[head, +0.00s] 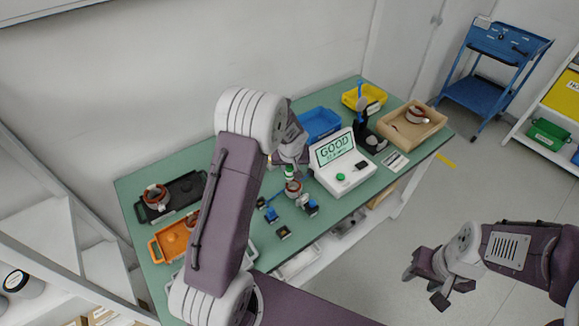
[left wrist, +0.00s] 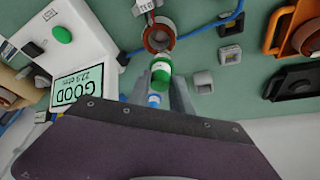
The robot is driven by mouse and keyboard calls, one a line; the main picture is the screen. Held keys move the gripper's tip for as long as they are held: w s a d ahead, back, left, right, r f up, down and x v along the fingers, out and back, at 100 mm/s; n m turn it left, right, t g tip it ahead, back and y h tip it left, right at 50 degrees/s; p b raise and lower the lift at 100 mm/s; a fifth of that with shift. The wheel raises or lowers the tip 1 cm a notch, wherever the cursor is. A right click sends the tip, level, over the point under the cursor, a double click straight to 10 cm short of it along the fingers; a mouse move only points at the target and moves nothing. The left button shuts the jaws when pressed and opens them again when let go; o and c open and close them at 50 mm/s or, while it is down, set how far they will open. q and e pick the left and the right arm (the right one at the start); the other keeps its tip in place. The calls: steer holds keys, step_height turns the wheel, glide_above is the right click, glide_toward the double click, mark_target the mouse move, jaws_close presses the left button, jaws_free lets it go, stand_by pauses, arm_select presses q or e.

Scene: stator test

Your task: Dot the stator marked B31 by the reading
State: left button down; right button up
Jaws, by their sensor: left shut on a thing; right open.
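The tester (head: 342,165) shows GOOD in green on its screen, and it also stands at the upper left of the left wrist view (left wrist: 95,35). A copper-wound stator (head: 293,188) sits in front of it, seen from above in the left wrist view (left wrist: 159,36); its tag (left wrist: 144,5) is upside down and appears to read B31. My left gripper (left wrist: 160,95) is shut on a green-and-white marker (left wrist: 161,74), held over the stator's near edge; whether they touch I cannot tell. My right gripper (head: 430,282) is open and empty, off the table's right side.
A black tray (head: 183,189) and an orange tray (head: 158,250) hold stators at the left. Blue (head: 320,121) and yellow (head: 372,95) bins and a wooden tray (head: 432,127) with a stator stand at the back. Small blocks and clips lie near the tester. Blue cart (head: 490,60) beyond.

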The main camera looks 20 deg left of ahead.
arm_select(q)
step_height(320, 180, up, 6)
steer(key=p, duration=0.4)
steer(key=shift+p, duration=0.3)
steer(key=shift+f, duration=0.1)
